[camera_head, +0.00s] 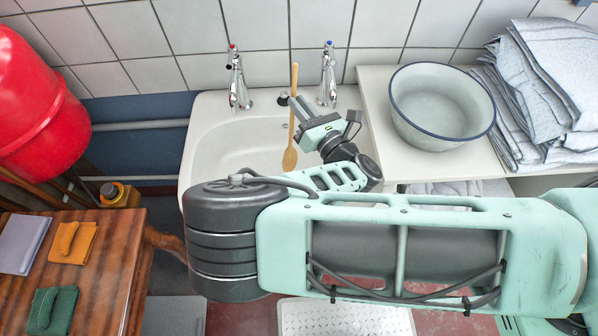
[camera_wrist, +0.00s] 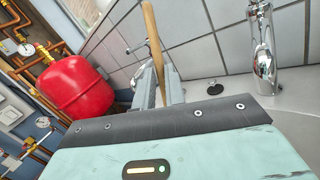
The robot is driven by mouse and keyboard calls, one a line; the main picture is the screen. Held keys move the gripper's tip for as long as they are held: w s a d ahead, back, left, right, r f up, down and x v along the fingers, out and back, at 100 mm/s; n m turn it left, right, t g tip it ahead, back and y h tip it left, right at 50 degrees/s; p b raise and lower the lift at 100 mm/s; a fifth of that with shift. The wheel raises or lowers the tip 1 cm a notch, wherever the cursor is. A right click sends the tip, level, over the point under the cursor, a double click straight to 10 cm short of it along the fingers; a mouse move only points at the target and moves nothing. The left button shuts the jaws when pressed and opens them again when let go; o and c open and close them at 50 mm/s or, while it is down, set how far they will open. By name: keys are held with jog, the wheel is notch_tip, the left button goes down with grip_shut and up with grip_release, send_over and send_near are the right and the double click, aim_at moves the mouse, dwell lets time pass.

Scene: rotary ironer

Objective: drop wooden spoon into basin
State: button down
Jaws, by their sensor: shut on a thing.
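The wooden spoon (camera_head: 289,157) is upright in the head view, with its bowl end down and its handle up against the tiles. My gripper (camera_head: 293,103) is shut on its handle and holds it over the white sink (camera_head: 215,145). In the wrist view the spoon (camera_wrist: 152,35) rises between the two fingers of my gripper (camera_wrist: 159,75); its lower end is hidden there. A white enamel basin (camera_head: 442,105) with a dark blue rim stands on the counter, to the right of my gripper. It looks empty, and the spoon is apart from it.
Two chrome taps (camera_head: 238,80) (camera_head: 327,75) stand behind the sink, close to the spoon. Folded cloths (camera_head: 545,90) are stacked right of the basin on the white counter (camera_head: 375,85). A red tank (camera_head: 40,105) is at left, above a wooden table (camera_head: 110,260).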

jog(key=shift+f+b, duration=2.05)
jog(key=shift+b, duration=0.25)
jog(key=c, duration=1.4)
grip_release()
jog(key=shift+b+v, duration=1.75)
jog(key=shift+v, duration=6.95)
